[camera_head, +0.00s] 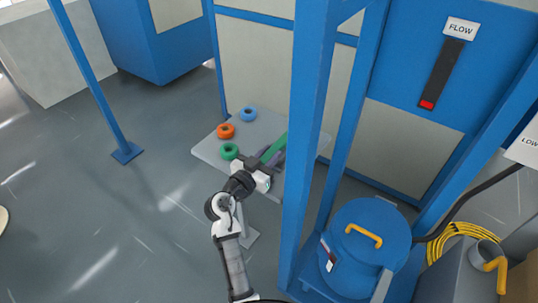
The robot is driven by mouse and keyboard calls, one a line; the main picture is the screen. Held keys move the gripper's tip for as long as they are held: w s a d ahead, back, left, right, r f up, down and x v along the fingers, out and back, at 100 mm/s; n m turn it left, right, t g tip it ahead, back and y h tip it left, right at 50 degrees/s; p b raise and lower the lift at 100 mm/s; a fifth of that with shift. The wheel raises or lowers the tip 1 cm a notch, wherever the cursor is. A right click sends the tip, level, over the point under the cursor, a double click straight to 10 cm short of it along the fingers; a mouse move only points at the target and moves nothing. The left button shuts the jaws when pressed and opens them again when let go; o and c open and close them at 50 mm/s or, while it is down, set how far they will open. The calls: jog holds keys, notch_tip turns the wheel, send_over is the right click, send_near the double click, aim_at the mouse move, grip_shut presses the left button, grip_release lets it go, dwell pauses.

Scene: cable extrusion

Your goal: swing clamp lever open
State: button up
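My gripper (263,167) is at the end of my white and grey arm, over the front part of a small light-grey table (207,150). A green bar (273,148) extends from the gripper's end toward the blue post. I cannot tell whether the fingers hold it. A blue drum (350,220) with a yellow handle on its lid stands at the lower right, well apart from the gripper. A light-grey bar (382,286) stands at its front right. A small black and white part (328,257) sits on its left side. I cannot tell which part is the clamp lever.
Orange (225,131), blue (248,114) and green (230,151) rings lie on the table. A thick blue post (312,130) stands between table and drum. A FLOW gauge (442,75) is on the blue panel. A yellow cable coil (452,243) lies right. Floor at left is clear.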

grip_shut()
jog(key=shift+s+d+n+t+y, duration=0.35)
jog(key=shift+d+n+t+y, duration=0.3)
jog(key=shift+y, duration=0.45)
jog(key=shift+a, duration=0.1)
jog(key=o, duration=0.8)
grip_release()
jog(key=shift+s, duration=0.1)
